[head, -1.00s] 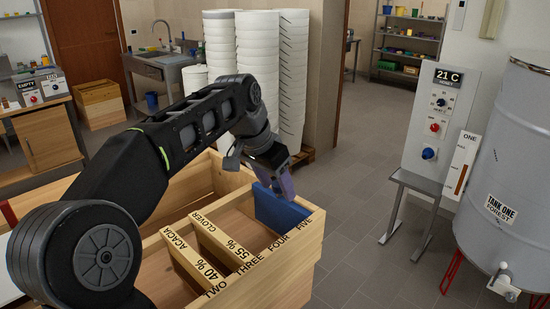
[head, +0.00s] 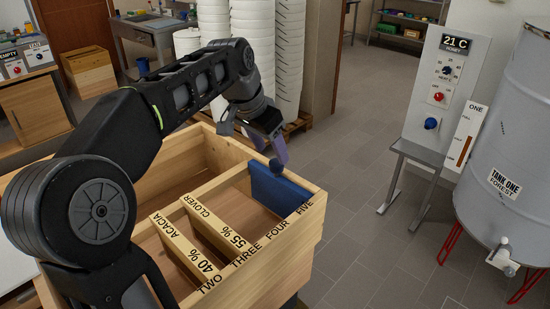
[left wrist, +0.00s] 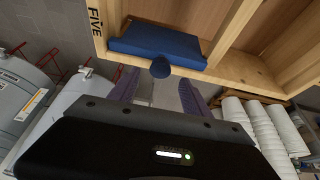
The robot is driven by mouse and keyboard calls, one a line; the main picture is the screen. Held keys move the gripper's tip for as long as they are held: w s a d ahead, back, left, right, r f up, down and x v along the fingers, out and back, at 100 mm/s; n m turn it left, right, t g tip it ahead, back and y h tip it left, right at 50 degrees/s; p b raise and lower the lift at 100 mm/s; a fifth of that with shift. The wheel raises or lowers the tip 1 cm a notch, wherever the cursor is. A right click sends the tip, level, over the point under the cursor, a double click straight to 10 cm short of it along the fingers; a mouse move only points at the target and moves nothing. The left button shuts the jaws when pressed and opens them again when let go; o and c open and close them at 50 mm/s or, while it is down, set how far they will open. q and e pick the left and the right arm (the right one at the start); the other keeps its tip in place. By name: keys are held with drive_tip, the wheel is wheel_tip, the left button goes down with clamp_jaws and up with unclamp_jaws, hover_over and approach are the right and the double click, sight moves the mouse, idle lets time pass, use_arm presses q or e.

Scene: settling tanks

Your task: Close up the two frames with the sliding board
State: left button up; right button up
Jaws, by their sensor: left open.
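The blue sliding board (head: 276,190) stands across the wooden box, near the mark FIVE, with a round blue knob (head: 277,166) on top. Two wooden frames sit toward the marks TWO and THREE: the acacia 40 % frame (head: 186,245) and the clover 55 % frame (head: 222,228), with a gap between them. A wider gap separates the clover frame from the board. My left gripper (head: 258,143) is open beside the board's knob. In the left wrist view, the knob (left wrist: 160,68) shows just beyond the two parted purple fingers (left wrist: 158,88), not held. My right gripper is not in view.
The box's right wall (head: 265,258) carries the slot names. Behind it, stacks of white buckets (head: 290,60) stand on a pallet. At the right are a control panel (head: 440,85) on a grey stand and a steel tank (head: 510,150). The floor between is clear.

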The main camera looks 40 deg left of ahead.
sight(277, 163)
use_arm(q)
drive_tip(key=shift+x, duration=2.3)
drive_tip(key=shift+c, duration=0.4)
clamp_jaws()
